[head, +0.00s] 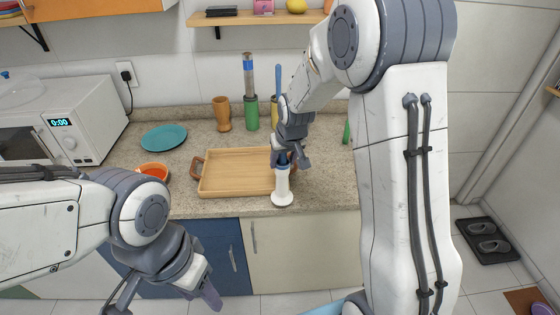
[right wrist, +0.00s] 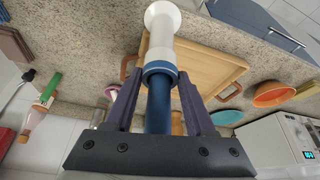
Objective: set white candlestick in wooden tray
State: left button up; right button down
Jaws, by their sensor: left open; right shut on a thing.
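The white candlestick (head: 282,190) with a dark blue candle in its top is upright at the front right corner of the wooden tray (head: 222,190), by the counter's front edge. I cannot tell whether its base touches the counter. My right gripper (head: 288,160) is above it, shut on its blue upper part. In the right wrist view the candlestick (right wrist: 161,38) points away between the fingers (right wrist: 157,82), with the tray (right wrist: 205,68) beside and behind it. The tray is empty where visible. My left gripper (head: 165,297) is open and empty, low in front of the counter.
A teal plate (head: 164,137), an orange bowl (head: 153,171) and a microwave (head: 60,118) stand left of the tray. A wooden vase (head: 222,114) and a green-based bottle (head: 251,110) stand behind it. A wall shelf (head: 250,18) hangs above.

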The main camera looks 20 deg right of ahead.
aim_at(254, 172)
jog(key=z, duration=1.95)
jog(key=k, duration=1.1)
jog(key=u, duration=1.95)
jog(key=i, duration=1.5)
